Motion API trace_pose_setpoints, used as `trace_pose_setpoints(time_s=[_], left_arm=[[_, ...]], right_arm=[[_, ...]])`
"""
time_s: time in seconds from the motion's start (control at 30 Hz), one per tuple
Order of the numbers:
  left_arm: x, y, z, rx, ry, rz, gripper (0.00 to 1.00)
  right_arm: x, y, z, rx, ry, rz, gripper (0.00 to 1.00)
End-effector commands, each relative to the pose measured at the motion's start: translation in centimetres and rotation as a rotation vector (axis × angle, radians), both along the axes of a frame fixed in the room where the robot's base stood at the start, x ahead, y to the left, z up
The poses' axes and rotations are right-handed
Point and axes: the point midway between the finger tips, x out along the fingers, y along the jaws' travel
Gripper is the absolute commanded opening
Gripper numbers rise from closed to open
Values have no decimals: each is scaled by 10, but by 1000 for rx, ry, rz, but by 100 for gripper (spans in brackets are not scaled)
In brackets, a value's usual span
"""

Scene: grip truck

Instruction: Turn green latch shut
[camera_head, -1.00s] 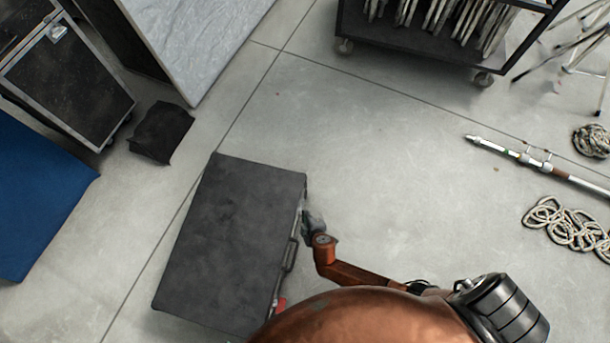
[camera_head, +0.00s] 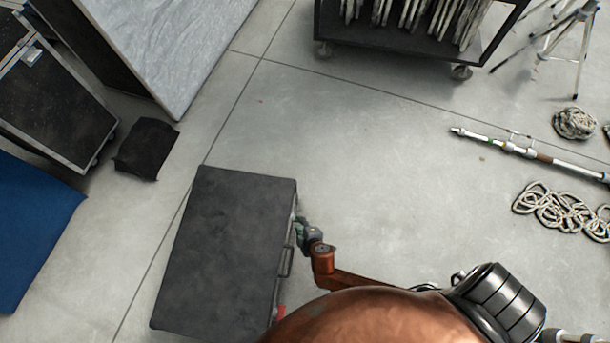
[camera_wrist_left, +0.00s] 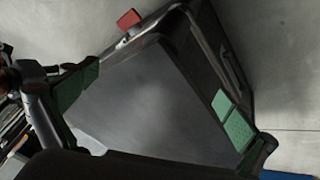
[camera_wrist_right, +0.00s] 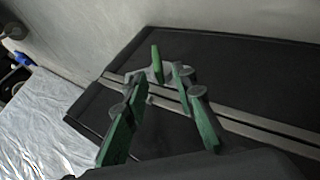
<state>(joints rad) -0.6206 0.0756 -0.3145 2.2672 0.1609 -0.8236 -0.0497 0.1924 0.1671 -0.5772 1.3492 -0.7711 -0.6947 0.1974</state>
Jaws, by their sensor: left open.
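A closed dark grey case (camera_head: 225,250) lies on the floor in the head view. The green latch (camera_wrist_right: 157,63) stands up from the metal rim of the case in the right wrist view. My right gripper (camera_wrist_right: 160,80) is open, with its green-padded fingers on either side of the latch's line; I cannot tell whether they touch it. In the head view my right gripper (camera_head: 305,232) is at the case's right edge, near its far corner. A red latch (camera_wrist_left: 130,19) is on the case edge in the left wrist view. My left gripper (camera_wrist_left: 158,85) is open and empty over the case.
A case handle (camera_head: 286,261) sits between the two latches. A black cloth (camera_head: 147,148) lies left of the case. A wheeled rack (camera_head: 415,45), a metal pole (camera_head: 520,148) and ropes (camera_head: 560,212) are farther off.

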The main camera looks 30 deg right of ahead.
Motion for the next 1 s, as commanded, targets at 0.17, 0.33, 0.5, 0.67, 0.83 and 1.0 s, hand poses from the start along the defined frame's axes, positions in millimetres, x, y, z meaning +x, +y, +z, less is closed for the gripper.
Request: trace_pose_setpoints(time_s=[0.17, 0.33, 0.5, 0.67, 0.83, 1.0], left_arm=[[0, 0, 0, 0, 0, 0, 100], [0, 0, 0, 0, 0, 0, 100], [0, 0, 0, 0, 0, 0, 100], [0, 0, 0, 0, 0, 0, 100], [0, 0, 0, 1, 0, 0, 100], [2, 0, -2, 0, -6, 2, 100]], right_arm=[[-26, 3, 28, 3, 1, -1, 25], [-45, 5, 50, 2, 2, -1, 25], [-55, 6, 61, 1, 1, 0, 25], [-57, 6, 64, 0, 1, 0, 25], [-57, 6, 64, 0, 1, 0, 25], [-61, 11, 48, 29, 19, 50, 25]])
